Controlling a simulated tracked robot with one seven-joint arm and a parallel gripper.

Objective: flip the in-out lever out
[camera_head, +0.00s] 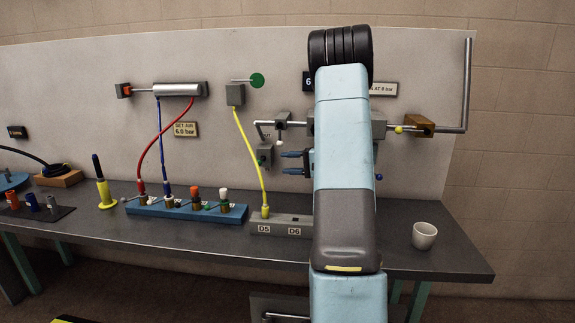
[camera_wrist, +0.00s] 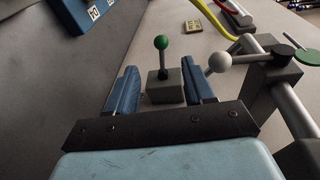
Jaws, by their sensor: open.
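The in-out lever is a short metal stalk with a green ball knob (camera_wrist: 161,43) on a small grey block (camera_wrist: 165,88), seen in the wrist view. In the head view the grey block (camera_head: 265,152) is on the upright panel, with a partly hidden sign above it. My gripper (camera_head: 284,163) is open, with its blue fingers just right of the block in the head view. In the wrist view my gripper (camera_wrist: 160,70) shows one finger on each side of the block. The knob is beyond the fingertips in that picture. No contact is visible.
A white ball-ended lever (camera_wrist: 219,62) on a valve is close beside the right finger. A yellow hose (camera_head: 249,150) runs down to a grey block marked D5 and D6 (camera_head: 281,231). A white cup (camera_head: 424,235) stands on the bench at right. My arm hides part of the panel.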

